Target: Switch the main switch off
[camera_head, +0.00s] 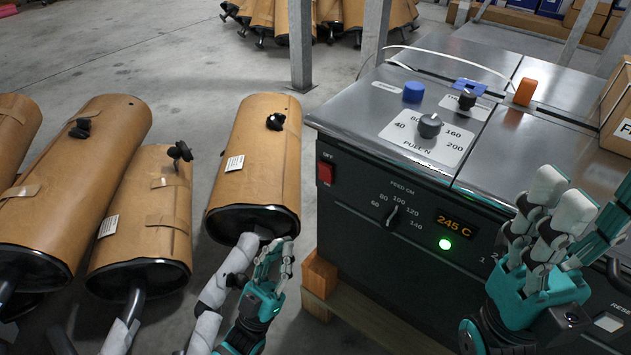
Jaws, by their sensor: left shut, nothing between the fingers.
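The main switch appears to be the red rocker (326,173) on the upper left of the machine's dark front panel. "OFF" is printed above it and "ON" below it; which side is pressed is too small to tell. A green lamp (445,244) is lit and the display (458,223) reads 245 C. My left gripper (285,250) is shut and empty, below and left of the switch and apart from it, in front of a wrapped muffler. My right gripper (555,205) is in front of the machine's right part, far from the switch; its finger state is unclear.
The machine's steel top (350,107) carries knobs, a blue cap (413,92) and an orange block (525,91). A feed dial (392,215) sits right of the switch. A wooden pallet (355,325) lies under the machine.

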